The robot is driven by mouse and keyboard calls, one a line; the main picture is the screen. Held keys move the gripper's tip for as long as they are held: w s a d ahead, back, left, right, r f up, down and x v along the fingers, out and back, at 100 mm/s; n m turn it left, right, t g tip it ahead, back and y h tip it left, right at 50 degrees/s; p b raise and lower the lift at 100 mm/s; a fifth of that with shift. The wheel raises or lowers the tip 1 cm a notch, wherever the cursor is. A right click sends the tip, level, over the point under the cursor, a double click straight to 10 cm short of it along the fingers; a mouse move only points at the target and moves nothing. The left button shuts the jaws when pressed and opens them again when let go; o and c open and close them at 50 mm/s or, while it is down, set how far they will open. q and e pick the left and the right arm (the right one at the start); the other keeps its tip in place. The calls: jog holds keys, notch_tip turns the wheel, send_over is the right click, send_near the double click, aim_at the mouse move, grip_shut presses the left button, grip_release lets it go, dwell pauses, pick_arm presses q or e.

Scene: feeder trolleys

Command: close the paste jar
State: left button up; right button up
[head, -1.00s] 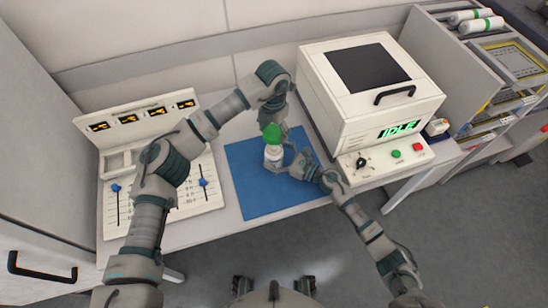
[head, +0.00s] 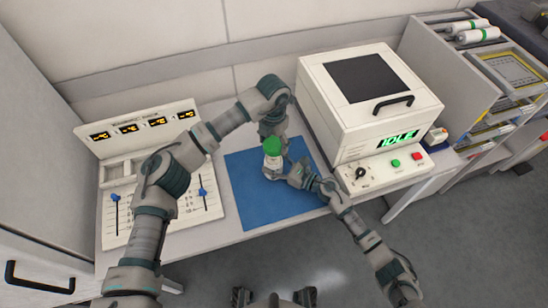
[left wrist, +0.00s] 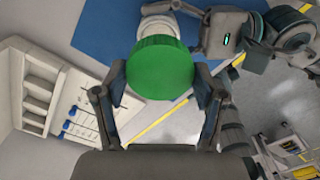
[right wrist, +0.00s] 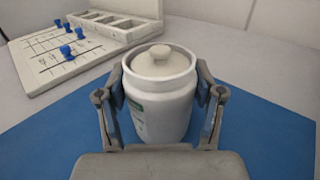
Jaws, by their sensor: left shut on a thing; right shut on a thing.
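The paste jar (right wrist: 160,112) is a white pot standing upright on the blue mat (head: 240,196). My left gripper (left wrist: 160,90) is shut on the green lid (left wrist: 160,68), with a finger at each side. In the head view the green lid (head: 272,146) appears over the jar. The right wrist view shows no green lid on the jar, so it is held apart from it.
A panel with blue sliders (head: 160,205) stands left of the mat. A white machine (head: 375,110) with a front handle and buttons stands close on the right. A shelf rack (head: 475,100) is farther right. The mat's front part is clear.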

aim_at(273, 166)
pick_arm(q)
jog(key=shift+f, duration=1.95)
jog(key=shift+f, duration=0.1)
jog(key=shift+f, duration=0.8)
jog(key=shift+a+f, duration=0.1)
jog(key=shift+f, duration=0.45)
